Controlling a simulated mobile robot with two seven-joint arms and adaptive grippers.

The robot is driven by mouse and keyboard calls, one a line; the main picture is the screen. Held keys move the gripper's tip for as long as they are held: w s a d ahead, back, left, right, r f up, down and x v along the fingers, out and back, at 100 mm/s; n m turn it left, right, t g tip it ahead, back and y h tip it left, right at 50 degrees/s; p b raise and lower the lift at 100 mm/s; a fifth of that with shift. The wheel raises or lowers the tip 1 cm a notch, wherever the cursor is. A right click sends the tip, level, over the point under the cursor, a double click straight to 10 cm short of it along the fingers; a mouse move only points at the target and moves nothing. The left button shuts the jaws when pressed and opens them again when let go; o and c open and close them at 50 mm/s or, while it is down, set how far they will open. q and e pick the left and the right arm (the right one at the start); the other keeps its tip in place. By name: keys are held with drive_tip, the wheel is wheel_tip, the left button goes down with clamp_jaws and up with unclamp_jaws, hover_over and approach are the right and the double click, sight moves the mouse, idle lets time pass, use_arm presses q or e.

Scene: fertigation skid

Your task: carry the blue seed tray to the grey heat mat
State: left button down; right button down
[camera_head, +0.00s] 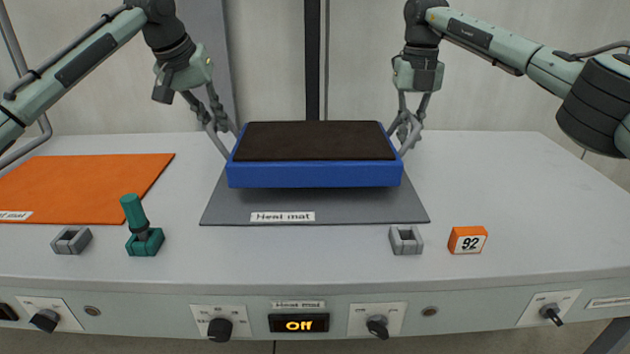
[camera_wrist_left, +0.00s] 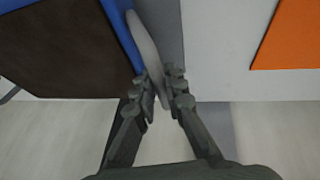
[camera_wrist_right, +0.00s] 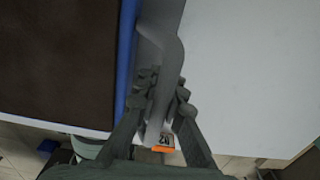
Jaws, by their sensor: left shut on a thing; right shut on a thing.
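The blue seed tray (camera_head: 313,175), filled with dark brown soil, is level over the grey heat mat (camera_head: 350,212). I cannot tell whether it touches the mat or hangs just above it. My left gripper (camera_head: 220,125) is shut on the grey handle at the tray's left side; the handle (camera_wrist_left: 147,45) also shows in the left wrist view. My right gripper (camera_head: 406,128) is shut on the handle at the right side; this handle (camera_wrist_right: 162,55) shows in the right wrist view. The mat's front strip and "Heat mat" label are uncovered; its back is hidden.
An orange mat (camera_head: 90,185) lies at the left. In front stand a green toggle (camera_head: 142,235), two grey blocks (camera_head: 71,240) (camera_head: 405,240) and an orange block (camera_head: 467,240) marked 92. The bench's right side is clear.

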use_arm(q)
drive_tip(key=shift+a, duration=0.1)
use_arm(e)
drive_tip(key=shift+d, duration=0.15)
